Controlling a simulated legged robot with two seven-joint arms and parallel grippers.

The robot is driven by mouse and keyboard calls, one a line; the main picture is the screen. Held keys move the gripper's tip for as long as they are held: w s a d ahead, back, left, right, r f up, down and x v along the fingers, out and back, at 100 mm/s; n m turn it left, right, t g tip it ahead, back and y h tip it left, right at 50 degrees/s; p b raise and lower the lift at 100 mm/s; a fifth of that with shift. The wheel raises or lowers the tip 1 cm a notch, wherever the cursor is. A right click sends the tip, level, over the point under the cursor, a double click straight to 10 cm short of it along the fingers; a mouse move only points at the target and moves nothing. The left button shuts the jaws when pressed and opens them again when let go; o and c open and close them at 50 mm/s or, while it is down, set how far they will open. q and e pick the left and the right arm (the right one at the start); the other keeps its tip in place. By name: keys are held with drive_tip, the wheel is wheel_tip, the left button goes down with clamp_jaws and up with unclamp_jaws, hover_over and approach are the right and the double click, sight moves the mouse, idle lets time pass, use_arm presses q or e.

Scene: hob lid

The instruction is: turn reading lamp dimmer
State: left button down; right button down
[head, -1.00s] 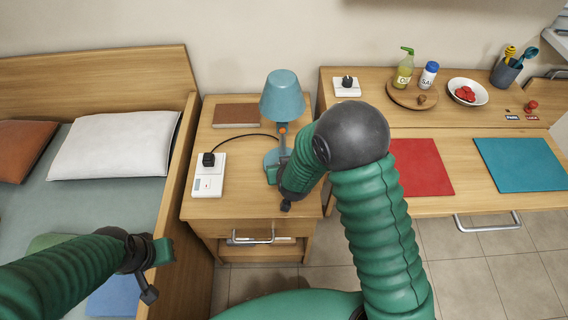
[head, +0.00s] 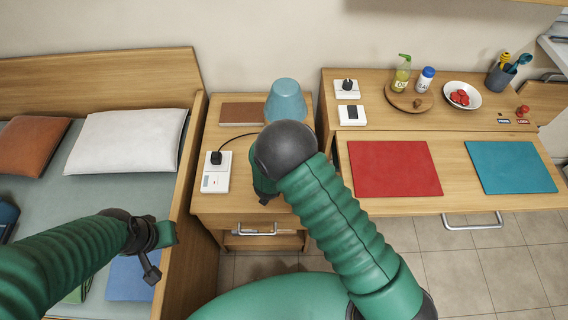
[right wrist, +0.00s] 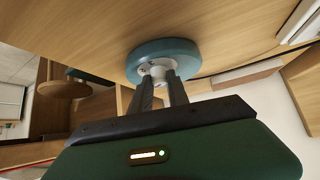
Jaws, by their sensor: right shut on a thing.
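The reading lamp's blue shade (head: 285,101) stands at the back of the bedside table; my right arm hides its stem and base in the head view. In the right wrist view the round blue lamp base (right wrist: 163,58) shows upside down, with a small pale knob (right wrist: 157,73), which looks like the dimmer, between the fingers. My right gripper (right wrist: 161,84) is shut on this knob, close against the base. In the head view its fingers are mostly hidden behind my arm. My left gripper (head: 160,254) is open and empty over the bed, far from the lamp.
A white socket block (head: 216,172) with a black plug and cable lies left of the lamp on the bedside table (head: 205,203). A brown book (head: 242,115) lies behind. The desk holds a red mat (head: 394,169), a blue mat (head: 510,167) and white switch plates (head: 352,115).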

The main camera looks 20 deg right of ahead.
drive_tip(key=c, duration=1.3)
unclamp_jaws()
drive_tip(key=shift+o, duration=0.2)
drive_tip(key=shift+s+a+r+p, duration=0.1)
drive_tip(key=shift+s+r+p, duration=0.05)
drive_tip(key=shift+r+p, duration=0.2)
drive_tip(key=p+v, duration=0.8)
drive_tip(key=v, duration=0.3)
drive_tip(key=shift+p, duration=0.3)
drive_tip(key=shift+s+f, duration=0.1)
drive_tip(key=shift+s, duration=0.05)
